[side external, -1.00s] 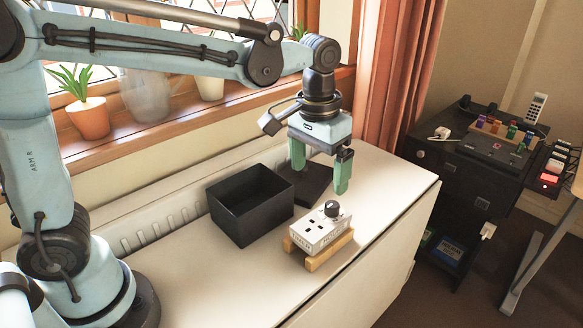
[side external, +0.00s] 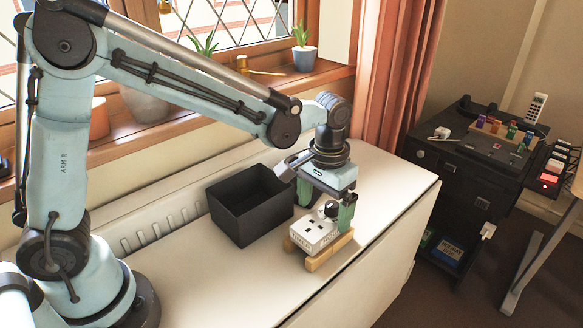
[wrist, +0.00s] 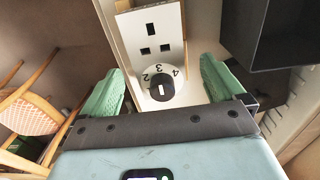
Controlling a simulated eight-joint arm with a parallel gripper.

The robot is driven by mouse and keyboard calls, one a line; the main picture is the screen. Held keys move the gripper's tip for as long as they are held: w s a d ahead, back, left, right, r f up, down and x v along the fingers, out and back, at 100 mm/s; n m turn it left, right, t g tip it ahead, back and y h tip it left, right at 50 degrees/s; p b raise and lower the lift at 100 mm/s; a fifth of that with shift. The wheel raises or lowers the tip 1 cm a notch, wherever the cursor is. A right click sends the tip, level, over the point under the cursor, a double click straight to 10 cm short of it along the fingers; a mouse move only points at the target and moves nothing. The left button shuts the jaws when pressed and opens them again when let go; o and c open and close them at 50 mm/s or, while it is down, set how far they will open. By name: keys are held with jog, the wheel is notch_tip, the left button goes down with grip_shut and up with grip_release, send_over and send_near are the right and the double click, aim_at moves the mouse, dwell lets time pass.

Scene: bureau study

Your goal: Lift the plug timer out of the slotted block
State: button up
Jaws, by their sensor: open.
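The wooden block's slot is hidden under the timer.
An open black bin (side external: 240,220) stands just left of the timer; it also shows at the upper right of the wrist view (wrist: 238,35). The desktop (side external: 240,285) is clear in front. Potted plants (side external: 304,58) line the windowsill.

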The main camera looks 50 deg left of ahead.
aim_at(323, 219)
jog(key=shift+d+f, duration=0.1)
jog(key=shift+f, duration=1.95)
jog(key=c, duration=1.2)
